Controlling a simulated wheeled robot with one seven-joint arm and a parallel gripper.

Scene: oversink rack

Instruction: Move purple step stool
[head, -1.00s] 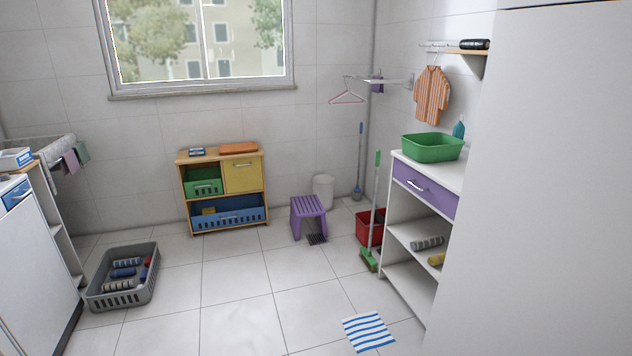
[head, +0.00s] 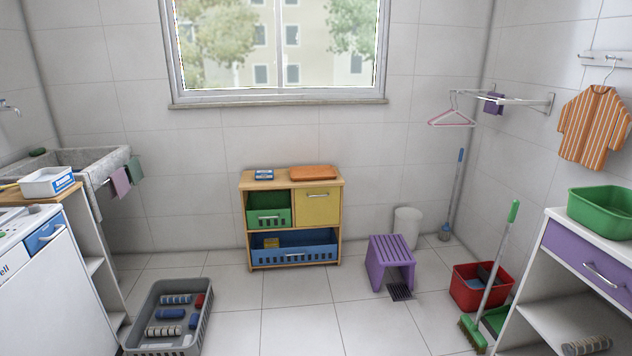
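The purple step stool (head: 391,259) stands upright on the tiled floor in the head view, right of the wooden cabinet. It has a slatted top and solid sides. A dark floor drain grate (head: 400,291) lies at its front, partly under it. Nothing rests on the stool. My gripper is not in view.
A white bin (head: 407,221) stands behind the stool. A red bucket (head: 470,292) and a green broom (head: 492,279) are to its right. The wooden cabinet (head: 246,185) is to its left. A grey basket (head: 203,327) sits front left. The middle floor is clear.

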